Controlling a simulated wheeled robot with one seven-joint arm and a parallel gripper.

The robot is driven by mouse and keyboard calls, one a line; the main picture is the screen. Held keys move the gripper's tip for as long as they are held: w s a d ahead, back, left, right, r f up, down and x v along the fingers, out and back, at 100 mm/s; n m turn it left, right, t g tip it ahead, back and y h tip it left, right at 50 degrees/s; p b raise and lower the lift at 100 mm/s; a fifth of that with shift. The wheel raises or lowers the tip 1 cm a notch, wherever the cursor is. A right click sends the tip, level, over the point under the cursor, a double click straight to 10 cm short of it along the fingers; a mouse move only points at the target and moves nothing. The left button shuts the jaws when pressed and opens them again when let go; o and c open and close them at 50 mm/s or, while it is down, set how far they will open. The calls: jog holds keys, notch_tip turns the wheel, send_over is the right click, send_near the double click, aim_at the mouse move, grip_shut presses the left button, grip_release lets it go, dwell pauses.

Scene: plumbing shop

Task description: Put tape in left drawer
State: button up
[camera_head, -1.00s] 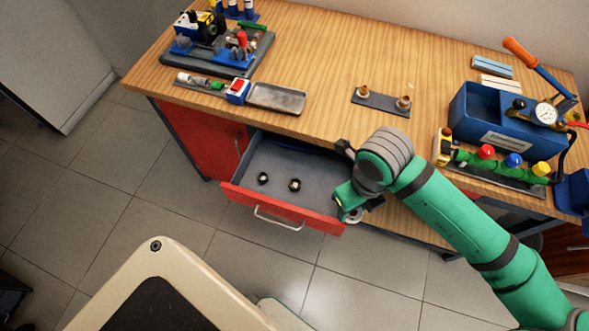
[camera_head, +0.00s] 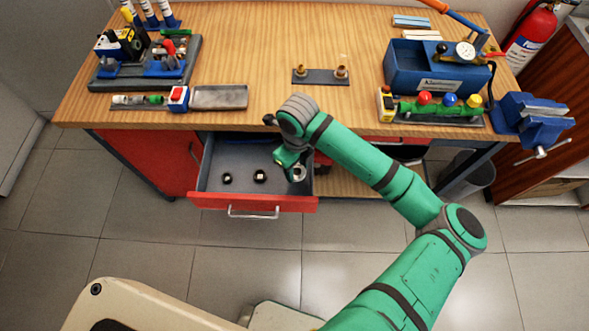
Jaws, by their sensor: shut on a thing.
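The left drawer (camera_head: 253,205) is pulled open below the bench top, with a red front, a metal handle and a grey inside. Two small dark ring-shaped pieces, one on the left (camera_head: 227,178) and one on the right (camera_head: 260,175), lie on its floor. My gripper (camera_head: 296,170) points down over the drawer's right part, near its right wall. It is shut on the tape (camera_head: 300,174), a small whitish roll partly hidden by the gripper. The height of the tape above the drawer floor is hard to tell.
The wooden bench top (camera_head: 250,60) holds a grey tray (camera_head: 219,97), a dark plate with brass fittings (camera_head: 320,77), a blue toolbox (camera_head: 425,70) and a valve manifold (camera_head: 437,110). A blue vise (camera_head: 530,118) sits at the right end. Floor in front is clear.

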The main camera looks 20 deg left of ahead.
jog(key=shift+w+a+f, duration=0.3)
jog(key=shift+a+f, duration=0.2)
jog(key=shift+f, duration=0.1)
jog(key=shift+w+a+f, duration=0.25)
jog(key=shift+a+f, duration=0.25)
jog(key=shift+f, duration=0.05)
notch_tip(320, 180, down, 3)
jog(key=shift+r, duration=0.1)
jog(key=shift+w+d, duration=0.1)
jog(key=shift+f, duration=0.2)
jog(key=o, duration=1)
